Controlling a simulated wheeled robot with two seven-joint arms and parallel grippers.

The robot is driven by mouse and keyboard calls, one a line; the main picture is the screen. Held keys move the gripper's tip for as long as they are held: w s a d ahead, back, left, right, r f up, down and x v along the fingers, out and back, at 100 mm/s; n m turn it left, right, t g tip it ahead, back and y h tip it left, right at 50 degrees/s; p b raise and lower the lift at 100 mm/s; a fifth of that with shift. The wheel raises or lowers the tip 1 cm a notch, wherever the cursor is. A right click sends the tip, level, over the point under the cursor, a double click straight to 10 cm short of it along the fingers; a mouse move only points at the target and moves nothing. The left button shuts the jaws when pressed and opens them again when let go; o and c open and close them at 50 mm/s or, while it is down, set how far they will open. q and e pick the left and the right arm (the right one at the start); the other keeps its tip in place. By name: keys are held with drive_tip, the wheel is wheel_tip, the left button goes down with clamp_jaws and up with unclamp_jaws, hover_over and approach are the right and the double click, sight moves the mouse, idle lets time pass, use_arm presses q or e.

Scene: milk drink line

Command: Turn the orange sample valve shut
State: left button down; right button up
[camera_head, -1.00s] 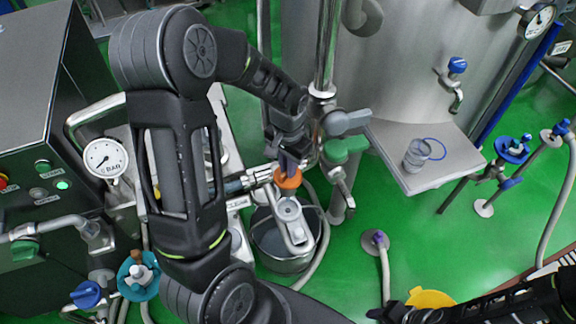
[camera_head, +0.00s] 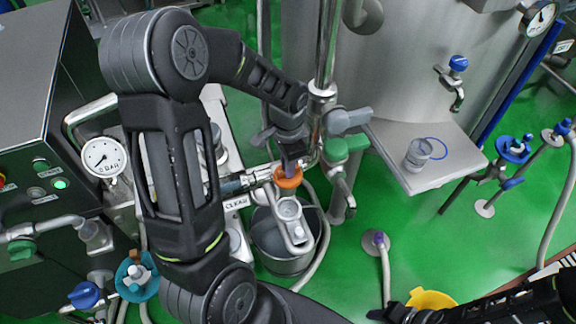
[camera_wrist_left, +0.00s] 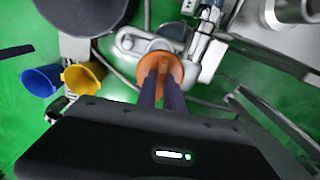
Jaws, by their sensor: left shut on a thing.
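The orange sample valve (camera_head: 288,179) sits on a steel pipe fitting above a grey bucket (camera_head: 272,255). In the left wrist view the valve's round orange handle (camera_wrist_left: 165,71) shows just past my fingertips. My left gripper (camera_head: 289,163) points down at the valve from above. Its two dark fingers (camera_wrist_left: 162,85) are shut on the handle's raised grip, which they partly hide. My right arm (camera_head: 500,305) comes in at the lower right. Its gripper end (camera_head: 395,314) is by the bottom edge, and its jaws do not show clearly.
A green-handled valve (camera_head: 345,148) and a grey-handled valve (camera_head: 347,120) stand close right of my left gripper. A clear cup (camera_head: 418,153) is on a steel shelf (camera_head: 450,175). A pressure gauge (camera_head: 103,157) is at left.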

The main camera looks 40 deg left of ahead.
use_arm(q)
drive_tip(key=shift+m, duration=0.5)
drive_tip(key=c, duration=1.5)
unclamp_jaws()
drive_tip(key=shift+o, duration=0.2)
wheel_tip(320, 180, up, 8)
drive_tip(key=shift+f+b, duration=0.1)
drive_tip(key=shift+b, duration=0.3)
